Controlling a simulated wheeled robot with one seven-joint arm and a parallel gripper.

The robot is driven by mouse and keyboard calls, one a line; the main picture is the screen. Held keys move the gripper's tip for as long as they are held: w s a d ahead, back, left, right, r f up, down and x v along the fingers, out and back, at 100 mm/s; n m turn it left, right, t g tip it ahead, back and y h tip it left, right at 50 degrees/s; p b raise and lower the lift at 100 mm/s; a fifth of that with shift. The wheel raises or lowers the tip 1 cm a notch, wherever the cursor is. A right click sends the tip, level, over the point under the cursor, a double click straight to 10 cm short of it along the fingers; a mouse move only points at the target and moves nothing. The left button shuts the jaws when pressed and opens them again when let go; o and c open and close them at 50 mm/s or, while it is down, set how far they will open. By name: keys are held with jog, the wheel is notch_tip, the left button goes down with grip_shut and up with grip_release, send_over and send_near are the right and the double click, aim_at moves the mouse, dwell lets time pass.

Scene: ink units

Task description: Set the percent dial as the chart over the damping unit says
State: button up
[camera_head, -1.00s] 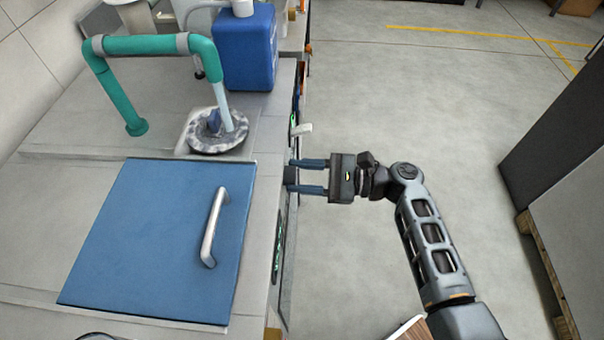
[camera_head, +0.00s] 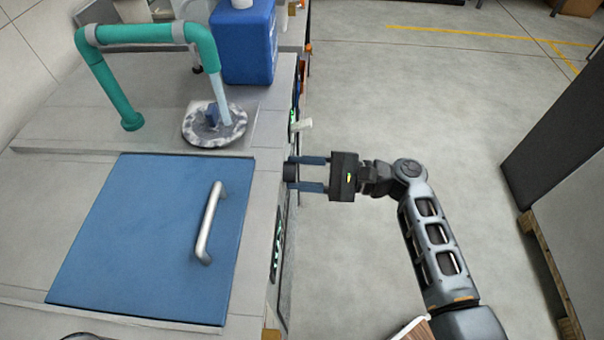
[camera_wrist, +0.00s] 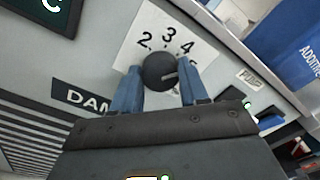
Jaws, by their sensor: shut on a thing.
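The dark round dial (camera_wrist: 158,71) is on a light panel in the wrist view, beside a white scale plate (camera_wrist: 150,22) with the numbers 2, 3 and 4 visible and another partly hidden by a finger. A pale line on the dial points right, roughly toward that partly hidden number. My gripper (camera_wrist: 162,76) has its blue fingers on both sides of the dial, shut on it. In the head view, my gripper (camera_head: 291,173) reaches the cabinet's side face, with the dark dial between its fingers. A label starting "DAM" (camera_wrist: 85,98) is partly hidden. I cannot make out the chart.
On the cabinet top are a blue lid (camera_head: 140,235) with a metal handle (camera_head: 208,225), a teal pipe (camera_head: 150,33) and a blue canister (camera_head: 243,45). A white lever (camera_head: 302,125) juts from the side face. The floor at right is clear up to a dark cabinet (camera_head: 560,130).

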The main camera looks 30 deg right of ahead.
jog(key=n+b, duration=0.2)
jog(key=n, duration=0.1)
jog(key=n+b, duration=0.3)
jog(key=n, duration=0.1)
jog(key=n+b, duration=0.3)
jog(key=n, duration=0.1)
jog(key=shift+f, duration=0.25)
jog(key=shift+n+b, duration=0.35)
jog(key=shift+n, duration=0.05)
jog(key=o, duration=1.1)
jog(key=shift+r, duration=0.1)
jog(key=shift+c, duration=0.2)
jog(key=v, duration=0.8)
jog(key=shift+w, duration=0.1)
